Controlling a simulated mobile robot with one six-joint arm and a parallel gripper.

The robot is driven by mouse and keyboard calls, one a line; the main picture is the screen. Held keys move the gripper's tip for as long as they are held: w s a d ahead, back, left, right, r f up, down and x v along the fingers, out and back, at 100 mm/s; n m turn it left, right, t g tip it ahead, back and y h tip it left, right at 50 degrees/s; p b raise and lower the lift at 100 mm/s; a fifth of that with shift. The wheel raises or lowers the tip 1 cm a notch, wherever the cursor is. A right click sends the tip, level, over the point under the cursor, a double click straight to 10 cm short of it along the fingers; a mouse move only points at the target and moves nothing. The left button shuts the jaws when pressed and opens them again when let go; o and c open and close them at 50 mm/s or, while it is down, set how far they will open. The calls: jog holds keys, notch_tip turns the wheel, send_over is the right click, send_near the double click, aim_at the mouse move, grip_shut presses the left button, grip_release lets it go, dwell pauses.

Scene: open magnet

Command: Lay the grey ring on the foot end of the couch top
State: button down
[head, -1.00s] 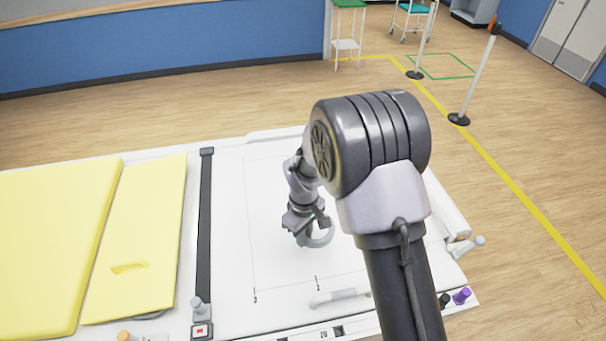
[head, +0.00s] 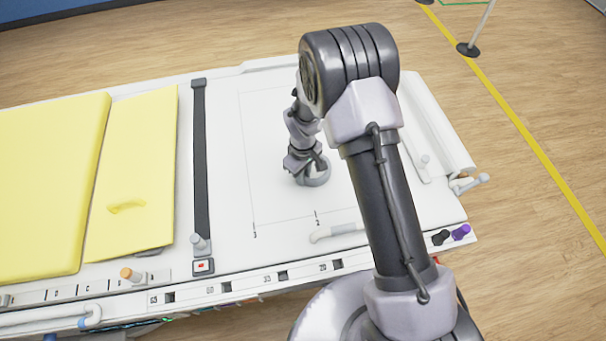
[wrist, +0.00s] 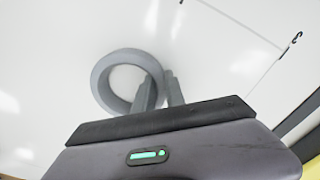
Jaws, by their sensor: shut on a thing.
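The grey ring (wrist: 103,84) is at my gripper (wrist: 160,92) in the wrist view, with the fingers closed on one side of its band. In the head view the ring (head: 318,179) shows just below my gripper (head: 304,172), over the white couch top (head: 270,195), inside a thin marked outline. The ring looks close to the white surface. I cannot tell whether it touches it.
A black strap (head: 201,150) crosses the couch top to the left, with yellow pads (head: 45,190) beyond it. A white handle (head: 335,232) lies near the front edge. Black and purple knobs (head: 460,232) stand at the right corner. White surface around the ring is clear.

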jog(key=c, duration=1.4)
grip_release()
jog(key=shift+f, duration=0.1)
jog(key=s+d+r+m+t+p, duration=0.1)
jog(key=d+r+m, duration=0.1)
jog(key=r, duration=1.1)
jog(key=s+d+r+m+p, duration=0.1)
jog(key=d+r+m, duration=0.1)
jog(key=r, duration=1.1)
jog(key=s+d+r+m+t, duration=0.1)
jog(key=s+d+r+m, duration=0.1)
jog(key=s, duration=0.4)
jog(key=s+d+r+m+t+y, duration=0.1)
jog(key=s+r+m+t, duration=0.1)
jog(key=s+r+m, duration=0.2)
jog(key=s+d+r+m+t+y, duration=0.1)
jog(key=s+d+r+m, duration=0.1)
jog(key=s+r, duration=0.6)
jog(key=shift+s+d+m+t, duration=0.2)
jog(key=shift+s+m, duration=0.25)
jog(key=shift+s, duration=0.15)
jog(key=shift+s+d+m+t, duration=0.2)
jog(key=shift+s+m, duration=0.25)
jog(key=shift+s, duration=0.15)
